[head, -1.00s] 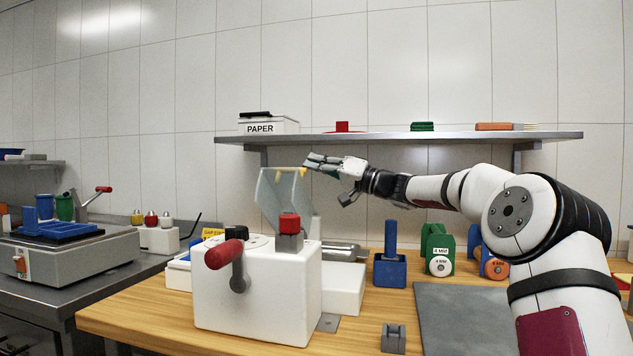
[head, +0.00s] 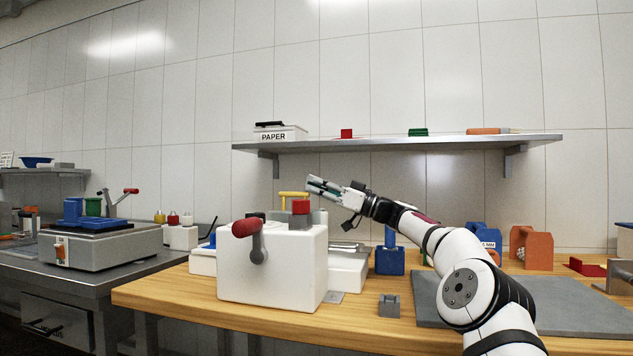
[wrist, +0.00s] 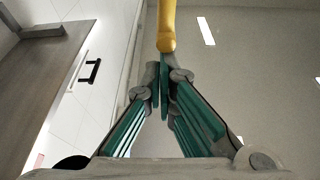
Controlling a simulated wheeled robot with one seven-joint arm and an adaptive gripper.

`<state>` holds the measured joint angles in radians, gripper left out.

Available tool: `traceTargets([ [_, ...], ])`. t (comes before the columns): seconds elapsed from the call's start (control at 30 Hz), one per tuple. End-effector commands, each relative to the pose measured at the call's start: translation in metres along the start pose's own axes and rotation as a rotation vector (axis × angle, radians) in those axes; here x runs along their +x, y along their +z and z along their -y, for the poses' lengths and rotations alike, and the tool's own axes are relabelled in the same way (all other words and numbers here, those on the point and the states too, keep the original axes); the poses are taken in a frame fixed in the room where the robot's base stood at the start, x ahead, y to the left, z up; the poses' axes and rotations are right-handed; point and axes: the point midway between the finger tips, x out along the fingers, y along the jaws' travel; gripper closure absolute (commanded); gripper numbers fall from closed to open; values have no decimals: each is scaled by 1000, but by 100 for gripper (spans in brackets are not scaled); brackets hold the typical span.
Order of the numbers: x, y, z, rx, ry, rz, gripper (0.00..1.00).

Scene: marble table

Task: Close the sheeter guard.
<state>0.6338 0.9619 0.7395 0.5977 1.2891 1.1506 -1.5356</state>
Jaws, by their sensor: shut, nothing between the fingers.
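The sheeter (head: 270,275) is a white box on the wooden table with a red-handled crank (head: 246,228) and a red knob (head: 300,206) on a grey block. The guard's yellow handle (head: 293,194) shows low behind the red knob; its clear panel does not stand up visibly above the box, and how far it is lowered is hard to tell. My gripper (head: 311,183) is shut and empty, just above and right of the yellow handle. In the wrist view the handle (wrist: 166,28) lies right at my shut fingertips; contact cannot be told.
A shelf (head: 400,145) with a PAPER box (head: 280,133) runs along the wall above. A blue holder (head: 390,261) stands right of the sheeter, and a small grey block (head: 389,305) sits in front. A grey mat (head: 560,305) lies to the right.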

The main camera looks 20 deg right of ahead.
Motion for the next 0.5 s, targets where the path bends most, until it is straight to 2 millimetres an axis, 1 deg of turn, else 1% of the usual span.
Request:
traceTargets([
  [0.2, -2, 6, -3, -48, -17, -1, 100],
  [0.4, -2, 5, -3, -46, -17, 0, 100],
  [0.5, 1, 2, -1, -46, -17, 0, 100],
])
